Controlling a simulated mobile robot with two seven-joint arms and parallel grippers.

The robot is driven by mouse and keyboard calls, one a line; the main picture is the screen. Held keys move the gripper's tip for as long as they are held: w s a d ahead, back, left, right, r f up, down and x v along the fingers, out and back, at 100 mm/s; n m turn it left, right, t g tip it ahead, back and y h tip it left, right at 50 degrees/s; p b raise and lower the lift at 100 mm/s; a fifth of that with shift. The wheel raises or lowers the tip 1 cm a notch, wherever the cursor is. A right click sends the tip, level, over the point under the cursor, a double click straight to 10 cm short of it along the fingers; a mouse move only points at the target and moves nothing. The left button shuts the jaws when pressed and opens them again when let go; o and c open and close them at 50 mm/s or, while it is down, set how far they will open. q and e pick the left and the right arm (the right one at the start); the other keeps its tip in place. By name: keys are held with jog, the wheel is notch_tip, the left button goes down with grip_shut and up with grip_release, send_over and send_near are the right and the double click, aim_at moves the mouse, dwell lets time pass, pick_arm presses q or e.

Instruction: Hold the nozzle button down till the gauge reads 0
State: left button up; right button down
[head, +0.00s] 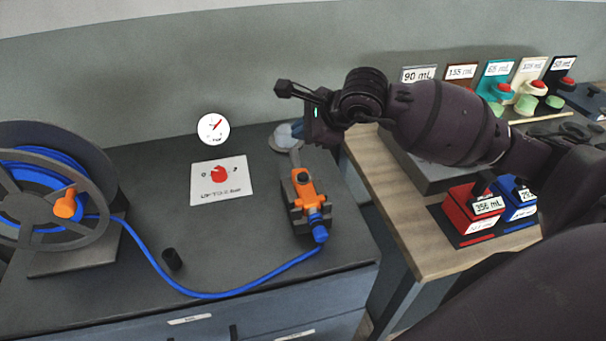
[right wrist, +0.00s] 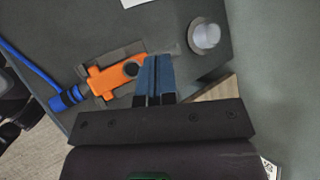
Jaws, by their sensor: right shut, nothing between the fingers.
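The orange nozzle (head: 307,201) lies in a dark holder on the bench, joined to a blue hose. It also shows in the right wrist view (right wrist: 105,79), with its round black button (right wrist: 131,69) facing up. My right gripper (head: 327,142) is shut and empty, above the bench near the nozzle's far end. In the right wrist view its blue fingertips (right wrist: 155,60) appear just beside the button; I cannot tell the height gap. The round white gauge (head: 213,128) has a red needle slanting up to the right; its figures are too small to read. My left gripper is not in view.
A hose reel (head: 58,200) stands at left. A card with a red dial drawing (head: 221,181) lies mid-bench. A round metal dish (head: 283,141) sits beyond the nozzle. A black peg (head: 172,260) stands near the front. Red and blue boxes (head: 470,211) occupy the wooden table.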

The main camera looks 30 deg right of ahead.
aim_at(303, 177)
jog(key=shift+f, duration=0.15)
notch_tip(303, 177, down, 8)
jog(key=b, duration=0.3)
jog(key=shift+b, duration=0.4)
jog(key=shift+f, duration=0.3)
dwell(0.7)
dwell(1.0)
jog(key=shift+f+b, duration=0.4)
jog(key=shift+b, duration=0.05)
jog(key=shift+f, duration=0.4)
dwell(3.9)
